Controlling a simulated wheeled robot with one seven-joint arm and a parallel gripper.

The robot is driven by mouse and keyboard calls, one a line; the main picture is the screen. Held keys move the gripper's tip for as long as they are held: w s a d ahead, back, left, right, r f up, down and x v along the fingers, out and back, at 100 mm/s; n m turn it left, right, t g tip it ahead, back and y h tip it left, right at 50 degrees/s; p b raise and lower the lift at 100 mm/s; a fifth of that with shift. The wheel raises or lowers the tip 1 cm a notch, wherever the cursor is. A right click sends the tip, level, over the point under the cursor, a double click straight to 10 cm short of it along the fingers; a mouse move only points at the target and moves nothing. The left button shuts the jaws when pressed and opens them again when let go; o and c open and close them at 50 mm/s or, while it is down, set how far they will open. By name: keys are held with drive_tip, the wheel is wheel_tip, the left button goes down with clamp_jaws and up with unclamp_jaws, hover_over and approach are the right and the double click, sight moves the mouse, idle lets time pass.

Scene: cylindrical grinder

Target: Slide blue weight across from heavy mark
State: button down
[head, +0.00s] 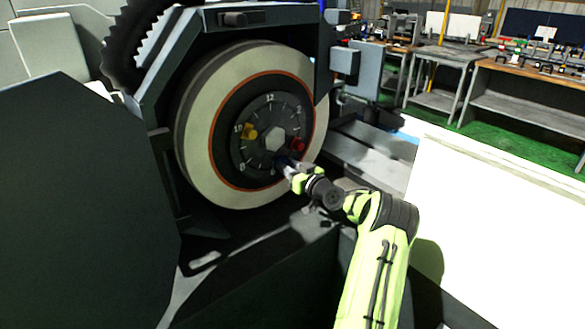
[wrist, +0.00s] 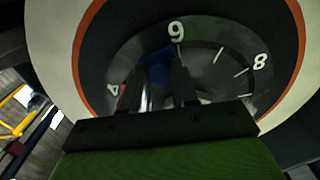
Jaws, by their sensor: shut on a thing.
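The blue weight (wrist: 157,70) sits on the dark numbered dial (wrist: 215,45) in the wrist view, between my fingers. It lies beside the mark at the top, which looks like an upside-down 6, toward the 4 on the left. My gripper (wrist: 163,88) is shut on it. In the head view my gripper (head: 286,163) reaches the lower right of the dial (head: 258,112) and mostly hides the blue weight. A yellow weight (head: 250,132) sits near the 10, and a red weight (head: 298,145) sits at the right side. No heavy mark can be made out.
The dial is in the middle of the pale grinding wheel (head: 198,150), around a central hex nut (head: 275,139). A dark guard (head: 155,90) encloses the wheel at left and above. A white panel (head: 490,200) stands at right. Workbenches (head: 530,80) are far behind.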

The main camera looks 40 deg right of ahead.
sight(260, 166)
drive_tip(key=a+m, duration=0.2)
drive_tip(key=a+m+b, duration=0.1)
drive_tip(key=shift+w+a+f+m, duration=0.1)
drive_tip(key=shift+w+f+m, duration=0.05)
drive_tip(key=shift+f+m, duration=0.2)
drive_tip(key=shift+w+a+r+m, duration=0.1)
drive_tip(key=shift+a+r+m, duration=0.15)
drive_tip(key=shift+a+m, duration=0.85)
drive_tip(key=shift+w+a+r+m+p, duration=0.1)
drive_tip(key=shift+a+r+m+p, duration=0.15)
drive_tip(key=shift+a+m, duration=0.4)
drive_tip(key=shift+w+a+r+m+p, duration=0.1)
drive_tip(key=shift+a+r+m, duration=0.1)
drive_tip(key=shift+m, duration=0.7)
drive_tip(key=c, duration=1.1)
unclamp_jaws()
drive_tip(key=shift+c, duration=0.2)
